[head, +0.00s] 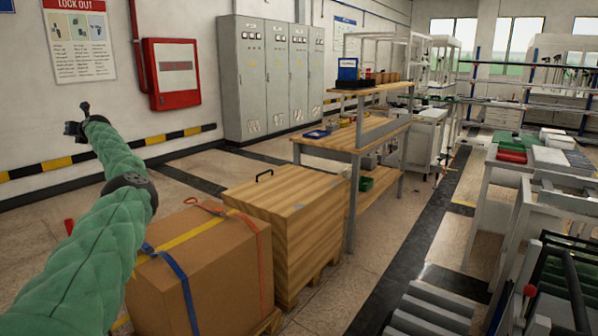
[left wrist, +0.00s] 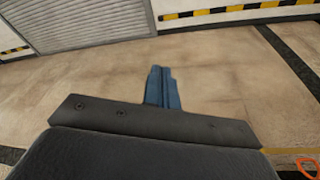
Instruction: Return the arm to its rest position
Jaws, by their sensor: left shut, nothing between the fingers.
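My left arm, in a green quilted sleeve, comes in from the left of the head view and reaches up and forward. Its dark gripper (head: 73,128) is raised in front of the white wall, beside the red fire cabinet and touching nothing that I can see. In the left wrist view the blue fingers (left wrist: 162,88) are together, with nothing between them, over bare floor. My right gripper is not in view.
A strapped cardboard box (head: 205,275) and a wooden crate (head: 290,235) stand near my left arm. A wooden workbench (head: 350,140) is beyond them. Rollers (head: 430,310) and a white frame are at right. The aisle floor (head: 395,240) between is clear.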

